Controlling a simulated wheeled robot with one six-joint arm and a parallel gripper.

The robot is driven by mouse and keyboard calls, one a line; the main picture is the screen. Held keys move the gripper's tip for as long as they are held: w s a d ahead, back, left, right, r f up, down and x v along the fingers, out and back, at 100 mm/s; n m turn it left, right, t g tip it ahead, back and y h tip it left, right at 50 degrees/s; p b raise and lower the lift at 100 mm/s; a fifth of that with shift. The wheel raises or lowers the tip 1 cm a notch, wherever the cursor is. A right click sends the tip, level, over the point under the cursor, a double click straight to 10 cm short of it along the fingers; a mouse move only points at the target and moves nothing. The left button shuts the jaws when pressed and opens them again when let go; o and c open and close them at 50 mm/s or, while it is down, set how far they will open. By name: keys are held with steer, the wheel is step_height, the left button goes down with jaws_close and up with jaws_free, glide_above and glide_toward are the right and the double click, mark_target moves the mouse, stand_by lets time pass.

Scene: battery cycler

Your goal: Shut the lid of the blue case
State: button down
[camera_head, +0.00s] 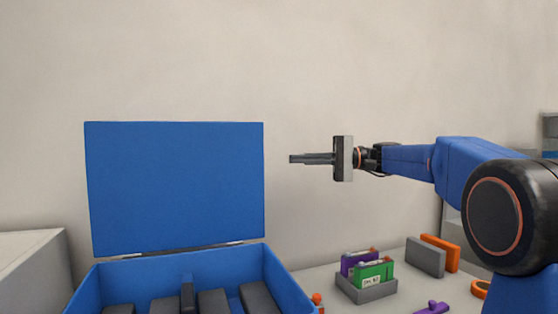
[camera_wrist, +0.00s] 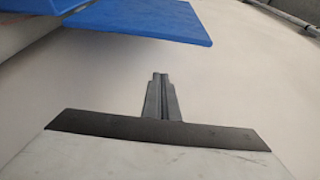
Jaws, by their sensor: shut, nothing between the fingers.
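The blue case (camera_head: 283,272) stands open at the lower left in the head view, with several dark blocks inside. Its flat blue lid (camera_head: 175,188) stands upright, tilted slightly back, on hinges at the case's rear edge. In the wrist view the lid (camera_wrist: 150,22) shows as a blue panel at the top, beyond the fingertips. My gripper (camera_head: 291,159) is shut and empty, pointing left, level with the upper part of the lid and to its right. A gap shows between the fingertips and the lid's right edge. In the wrist view my gripper (camera_wrist: 160,76) has its fingers together.
A grey holder (camera_head: 366,290) with a purple and a green battery stands right of the case. A pale box (camera_head: 32,265) is at the left. The wall is behind.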

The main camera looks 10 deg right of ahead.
steer(key=a, duration=0.9)
steer(key=shift+w+a, duration=0.2)
steer(key=shift+w, duration=0.1)
steer(key=shift+s+d, duration=0.15)
steer(key=shift+s, duration=0.8)
steer(key=shift+s+d, duration=0.15)
steer(key=shift+s, duration=0.8)
